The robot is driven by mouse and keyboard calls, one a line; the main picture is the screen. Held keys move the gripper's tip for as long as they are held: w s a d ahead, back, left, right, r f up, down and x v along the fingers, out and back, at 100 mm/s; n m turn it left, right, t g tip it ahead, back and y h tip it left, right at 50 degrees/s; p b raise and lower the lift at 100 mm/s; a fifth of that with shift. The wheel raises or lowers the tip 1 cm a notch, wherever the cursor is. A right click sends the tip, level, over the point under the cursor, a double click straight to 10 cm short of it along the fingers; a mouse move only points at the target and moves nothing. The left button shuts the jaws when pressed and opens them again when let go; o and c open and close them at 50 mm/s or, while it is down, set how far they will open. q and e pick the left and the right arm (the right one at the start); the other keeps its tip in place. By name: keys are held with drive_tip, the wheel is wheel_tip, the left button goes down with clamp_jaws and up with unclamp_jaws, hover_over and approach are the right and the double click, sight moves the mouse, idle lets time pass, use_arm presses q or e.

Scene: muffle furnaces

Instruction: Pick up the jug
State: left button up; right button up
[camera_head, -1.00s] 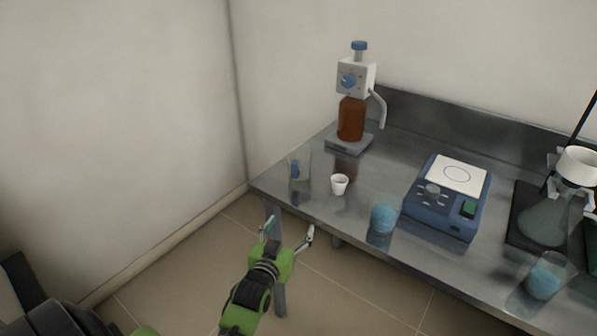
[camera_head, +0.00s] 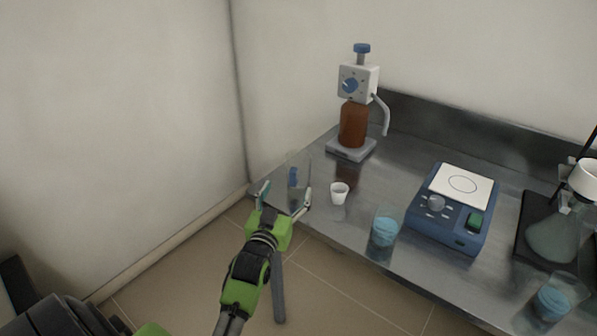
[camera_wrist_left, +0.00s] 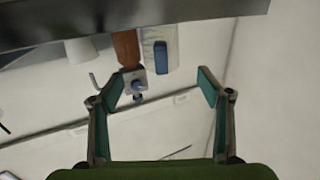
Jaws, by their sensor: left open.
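The jug (camera_head: 301,166) looks like a clear vessel with a blue mark, upright at the left end of the metal bench. My left gripper (camera_head: 284,194) is open at the bench's left corner, with its fingers spread in front of the jug. In the left wrist view the jug (camera_wrist_left: 173,42) appears just beyond the gap between the open fingertips (camera_wrist_left: 160,80), lined up with it. Nothing is held. The fingers overlap the jug's lower part in the head view, and I see no contact.
On the bench (camera_head: 330,222) are a small white cup (camera_head: 339,193) close right of the jug, a brown dispenser bottle (camera_head: 353,124) behind, a beaker with blue contents (camera_head: 384,230) and a blue device (camera_head: 452,208). A wall stands to the left.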

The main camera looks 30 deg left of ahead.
sight(293, 178)
use_arm(q)
drive_tip(key=x, duration=0.5)
drive_tip(key=shift+w+a+r, duration=0.1)
drive_tip(key=shift+w+a, duration=0.05)
drive_tip(key=shift+w, duration=0.2)
drive_tip(key=shift+w+a, duration=0.1)
drive_tip(key=shift+w, duration=0.1)
drive_tip(key=shift+w+a+r+p, duration=0.2)
drive_tip(key=shift+w+p, duration=0.1)
drive_tip(key=shift+w, duration=0.2)
drive_tip(key=x, duration=0.4)
drive_tip(key=shift+w+f+p, duration=0.1)
drive_tip(key=shift+p, duration=0.2)
drive_tip(key=c, duration=1.3)
use_arm(e)
drive_tip(key=shift+s+r, duration=0.5)
drive_tip(key=shift+r, duration=0.15)
use_arm(q)
drive_tip(key=shift+o, duration=0.2)
